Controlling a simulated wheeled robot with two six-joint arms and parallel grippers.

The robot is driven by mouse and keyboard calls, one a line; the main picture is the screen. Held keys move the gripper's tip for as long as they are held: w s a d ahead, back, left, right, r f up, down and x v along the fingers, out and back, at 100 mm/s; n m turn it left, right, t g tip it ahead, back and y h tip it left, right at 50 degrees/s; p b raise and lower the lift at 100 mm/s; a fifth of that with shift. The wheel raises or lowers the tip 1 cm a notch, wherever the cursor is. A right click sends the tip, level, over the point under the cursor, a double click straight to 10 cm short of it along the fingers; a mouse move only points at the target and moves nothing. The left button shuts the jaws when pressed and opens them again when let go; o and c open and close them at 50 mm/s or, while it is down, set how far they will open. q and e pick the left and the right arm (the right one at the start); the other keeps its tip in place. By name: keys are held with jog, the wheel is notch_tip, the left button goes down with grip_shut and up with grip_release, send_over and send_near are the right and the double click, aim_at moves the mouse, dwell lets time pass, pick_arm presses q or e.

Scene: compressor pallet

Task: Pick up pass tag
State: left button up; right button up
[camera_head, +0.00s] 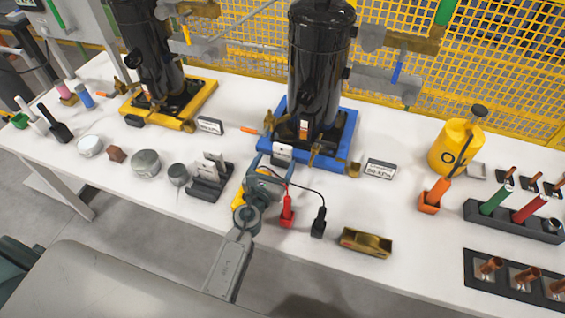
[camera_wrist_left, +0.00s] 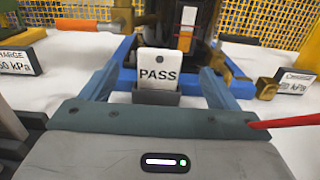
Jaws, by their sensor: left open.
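The pass tag (camera_wrist_left: 159,68) is a white plate with a hole at its top and the word PASS. It stands upright in a small dark holder (camera_wrist_left: 155,98) in front of the blue compressor pallet (camera_head: 342,150). In the head view the tag (camera_head: 283,151) shows small, just beyond my left gripper (camera_head: 271,164). My left gripper is open, with its fingers spread to either side of the tag in the left wrist view; whether they touch it I cannot tell. My right gripper is not in view.
A black compressor (camera_head: 318,70) rises behind the tag. A pressure label (camera_head: 380,168) stands to the right. Red (camera_head: 287,210) and black (camera_head: 319,222) clips with cables lie close by my gripper. A black rack (camera_head: 207,188) with white tags stands left.

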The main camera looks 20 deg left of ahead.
aim_at(282, 148)
pick_arm(q)
jog(key=shift+w+r, duration=0.25)
jog(key=shift+w, duration=0.65)
jog(key=w, duration=0.5)
jog(key=shift+w+d+f, duration=0.1)
jog(key=shift+w+f, duration=0.1)
jog(key=shift+w, duration=0.2)
jog(key=shift+c, duration=0.2)
jog(key=c, duration=1)
